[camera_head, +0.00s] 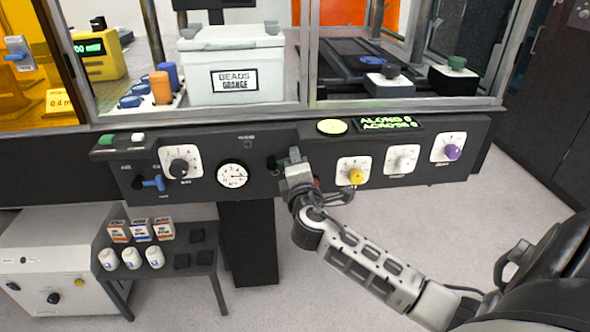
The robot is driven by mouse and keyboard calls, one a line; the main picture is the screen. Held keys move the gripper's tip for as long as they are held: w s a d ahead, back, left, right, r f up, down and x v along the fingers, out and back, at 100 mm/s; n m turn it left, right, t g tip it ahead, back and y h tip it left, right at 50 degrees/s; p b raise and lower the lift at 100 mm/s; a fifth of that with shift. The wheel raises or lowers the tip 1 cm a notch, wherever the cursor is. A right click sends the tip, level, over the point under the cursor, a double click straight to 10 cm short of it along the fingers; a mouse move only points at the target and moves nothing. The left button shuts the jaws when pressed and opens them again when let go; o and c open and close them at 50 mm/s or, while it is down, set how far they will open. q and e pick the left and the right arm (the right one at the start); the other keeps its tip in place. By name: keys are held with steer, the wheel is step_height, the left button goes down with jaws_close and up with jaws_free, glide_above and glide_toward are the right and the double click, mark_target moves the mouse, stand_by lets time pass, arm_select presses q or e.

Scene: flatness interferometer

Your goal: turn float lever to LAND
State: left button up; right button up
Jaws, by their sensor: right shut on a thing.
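My right gripper (293,168) reaches in from the lower right to the dark front panel (205,172). It is shut at a small lever or handle, mostly hidden behind the fingers, just right of the round white gauge (232,175). Its position and the small label above it are too small to read, so I cannot tell whether it points to LAND. A bit of red shows just right of the gripper. A separate blue lever (155,183) sits at the panel's left. My left gripper is not in view.
White-plated knobs flank the gripper: a black knob (179,167) on the left, a yellow knob (356,175) and a purple knob (453,152) on the right. A green display (388,123) sits above. A low table (185,271) with bottles and boxes stands below left.

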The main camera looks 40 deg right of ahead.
arm_select(q)
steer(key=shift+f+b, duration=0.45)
steer(key=shift+b, duration=0.5)
arm_select(e)
steer(key=f+m, duration=0.1)
steer(key=m, duration=0.1)
steer(key=shift+d+f+m, duration=0.1)
steer(key=shift+f+m, duration=0.1)
steer(key=shift+m, duration=0.1)
steer(key=o, duration=1)
steer(key=shift+s, duration=0.15)
arm_select(q)
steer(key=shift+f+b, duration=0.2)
steer(key=shift+b, duration=0.35)
arm_select(e)
steer(key=v, duration=1.6)
